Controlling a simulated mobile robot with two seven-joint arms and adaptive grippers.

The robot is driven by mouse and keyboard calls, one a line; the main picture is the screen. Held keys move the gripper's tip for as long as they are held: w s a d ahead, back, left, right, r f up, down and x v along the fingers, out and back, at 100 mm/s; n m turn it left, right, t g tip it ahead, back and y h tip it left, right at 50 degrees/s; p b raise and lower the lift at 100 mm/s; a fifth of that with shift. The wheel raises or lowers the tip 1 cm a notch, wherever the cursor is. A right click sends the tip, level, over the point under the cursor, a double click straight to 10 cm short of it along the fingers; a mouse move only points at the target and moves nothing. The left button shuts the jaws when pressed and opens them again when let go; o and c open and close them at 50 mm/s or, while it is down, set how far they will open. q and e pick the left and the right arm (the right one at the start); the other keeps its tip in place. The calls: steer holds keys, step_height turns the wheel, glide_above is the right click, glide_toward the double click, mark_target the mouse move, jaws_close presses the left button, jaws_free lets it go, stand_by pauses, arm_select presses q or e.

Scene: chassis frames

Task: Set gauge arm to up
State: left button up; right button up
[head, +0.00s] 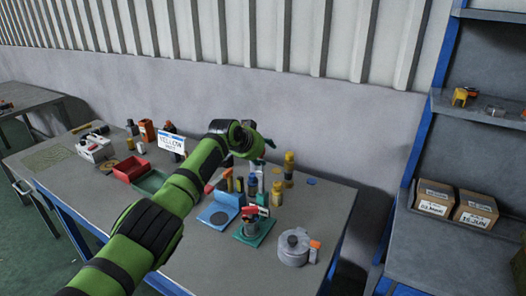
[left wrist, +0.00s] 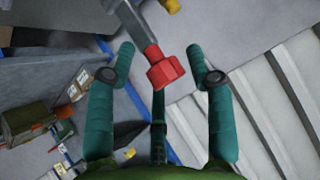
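My left gripper (head: 264,143) is above the far part of the workbench in the head view, mostly hidden by its own wrist. In the left wrist view its teal fingers (left wrist: 161,62) are spread apart. A grey bar with a red end piece (left wrist: 166,68) shows between the fingertips; it looks like the gauge arm. I cannot tell whether a finger touches it. The bar slants in the wrist view, and I cannot tell its setting. In the head view my left arm covers part of this area. My right gripper does not show.
The workbench (head: 330,205) holds a red-topped device on a teal base (head: 252,235), a grey round pot (head: 292,250), yellow-topped bottles (head: 289,168), a blue stand (head: 217,214) and a red tray (head: 131,168). A shelf with boxes (head: 434,199) stands at right.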

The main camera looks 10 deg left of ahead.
arm_select(q)
steer(key=shift+a+f, duration=0.25)
steer(key=shift+a, duration=0.15)
steer(key=shift+s+r, duration=0.1)
steer(key=v, duration=1.2)
steer(key=shift+d+r, duration=0.15)
steer(key=shift+d, duration=0.2)
